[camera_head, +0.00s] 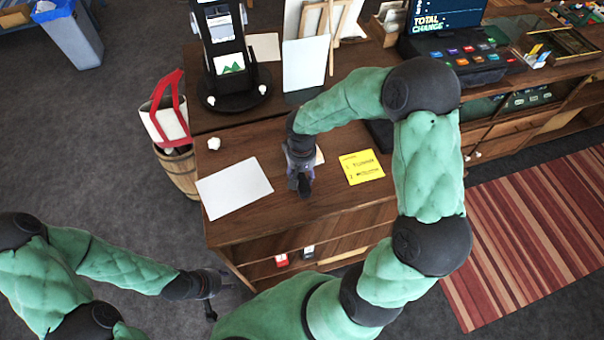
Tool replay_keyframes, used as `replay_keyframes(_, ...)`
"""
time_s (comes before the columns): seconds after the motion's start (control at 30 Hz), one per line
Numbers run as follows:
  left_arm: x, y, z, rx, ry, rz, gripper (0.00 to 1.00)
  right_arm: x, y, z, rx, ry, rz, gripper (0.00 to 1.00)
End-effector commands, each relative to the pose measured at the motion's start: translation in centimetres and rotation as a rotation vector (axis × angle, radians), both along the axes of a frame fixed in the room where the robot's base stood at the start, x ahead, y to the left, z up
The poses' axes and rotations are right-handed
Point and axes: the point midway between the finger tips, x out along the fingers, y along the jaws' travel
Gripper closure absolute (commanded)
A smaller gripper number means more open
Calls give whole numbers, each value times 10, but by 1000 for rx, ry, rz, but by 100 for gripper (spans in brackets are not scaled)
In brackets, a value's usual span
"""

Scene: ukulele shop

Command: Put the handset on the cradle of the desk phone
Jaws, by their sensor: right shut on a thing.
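My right gripper (302,179) is low over the wooden counter, between the white sheet and the yellow note. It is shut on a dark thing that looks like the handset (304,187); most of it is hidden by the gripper. A dark flat box (379,135), probably the desk phone, lies on the counter to the right of this gripper. My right arm covers part of it, and its cradle cannot be made out. My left gripper (222,294) is empty, low in front of the counter, and its fingers look spread.
The counter (233,147) holds a white sheet (234,188), a yellow note (362,167) and a crumpled paper ball (214,143). A black display stand (236,92) and a white panel (305,66) stand behind. A cash register (462,52) is at the back right.

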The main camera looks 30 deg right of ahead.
Motion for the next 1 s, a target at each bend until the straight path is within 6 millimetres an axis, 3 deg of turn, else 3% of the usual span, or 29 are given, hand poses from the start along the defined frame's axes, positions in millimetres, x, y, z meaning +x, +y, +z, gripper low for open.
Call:
replay_keyframes(0.1,0,0,2,0,0,0,60,1,0,-10,-1,-3,0,94)
replay_keyframes(0.47,0,0,-3,0,0,0,60,1,0,-14,-1,-4,0,94)
replay_keyframes(0.5,0,0,-3,0,0,0,60,1,0,-14,-1,-3,0,47)
replay_keyframes(0.53,0,0,-2,0,0,0,60,1,0,-14,0,-2,0,40)
replay_keyframes(1.0,0,0,3,0,0,0,60,1,0,-6,-1,-4,-1,40)
